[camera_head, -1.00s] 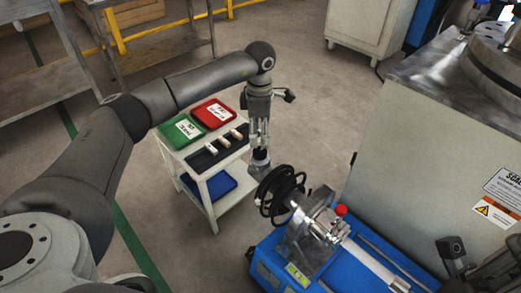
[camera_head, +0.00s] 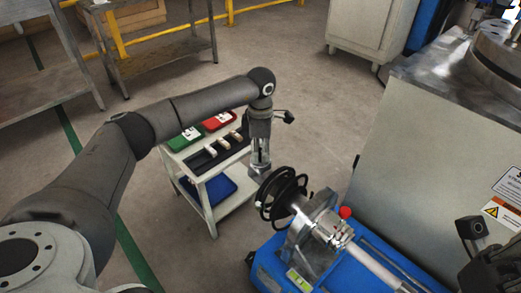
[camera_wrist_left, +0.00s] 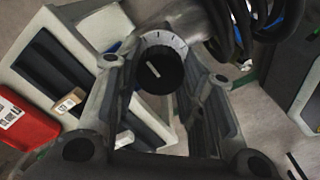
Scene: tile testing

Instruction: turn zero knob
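The zero knob (camera_wrist_left: 158,70) is a round black knob with a white line on its face, set in a pale ring with dial marks. In the left wrist view it shows between the two grey fingers of my left gripper (camera_wrist_left: 160,95), which are apart on either side of it. I cannot tell whether they touch it. In the head view my left gripper (camera_head: 260,163) points down at the left end of the blue machine (camera_head: 268,262), beside black coiled cables (camera_head: 283,195). The knob is hidden there. Part of my right wrist shows at the lower right, its fingers not clearly visible.
A white cart (camera_head: 228,203) stands behind and left of the gripper, with a green tray (camera_head: 184,138), a red tray (camera_head: 219,120), a black holder with small blocks and a blue tray (camera_head: 213,188) below. A large grey cabinet (camera_head: 418,165) stands at right. A red ball-topped lever (camera_head: 346,212) rises from the machine.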

